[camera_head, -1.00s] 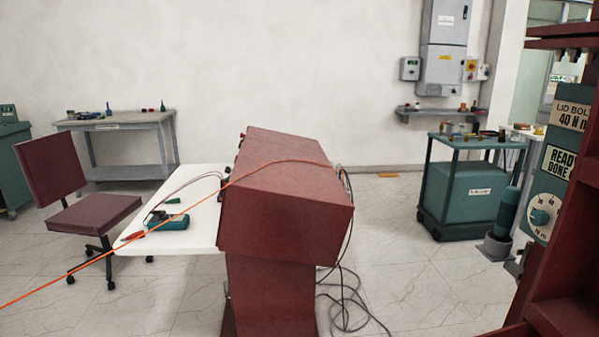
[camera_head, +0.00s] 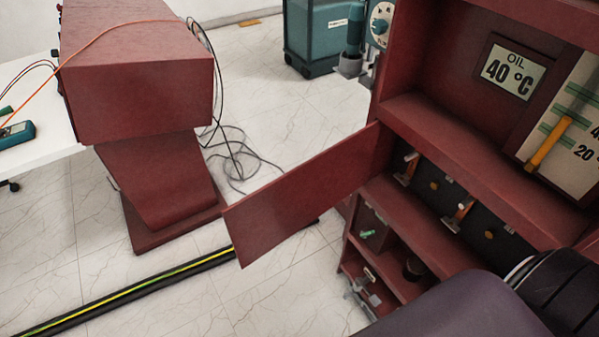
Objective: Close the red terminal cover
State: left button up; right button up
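The red terminal cover (camera_head: 310,195) is a flat dark red panel, swung open to the left from the red cabinet (camera_head: 470,150). Its right edge meets the cabinet beside the opening. Behind it, the terminal compartment (camera_head: 465,205) is exposed, with a black back panel and several terminals with orange and metal parts. A dark rounded part at the lower right looks like my own arm and covers part of the cabinet's lower front. Neither gripper's fingers show in the head view.
A red console (camera_head: 140,90) stands at the left, with black cables (camera_head: 235,160) on the floor behind it. A black cable with a yellow-green stripe (camera_head: 125,290) lies across the floor. An oil gauge reading 40 °C (camera_head: 513,70) sits above the compartment. Tiled floor lies between console and cabinet.

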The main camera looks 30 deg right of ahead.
aim_at(256, 223)
jog(key=i+j+z, duration=0.1)
jog(key=z, duration=1.55)
jog(key=j+z, duration=1.15)
jog(key=j, duration=0.15)
jog(key=k+j+z, duration=0.15)
jog(key=j+z, duration=0.25)
jog(key=k+j, duration=0.15)
jog(key=j, duration=0.25)
jog(key=k+j, duration=0.15)
jog(key=j, duration=0.25)
jog(key=k+j+z, duration=0.1)
jog(key=j, duration=0.25)
jog(key=k+l+z, duration=0.1)
jog(key=k+l, duration=0.05)
jog(key=k, duration=0.05)
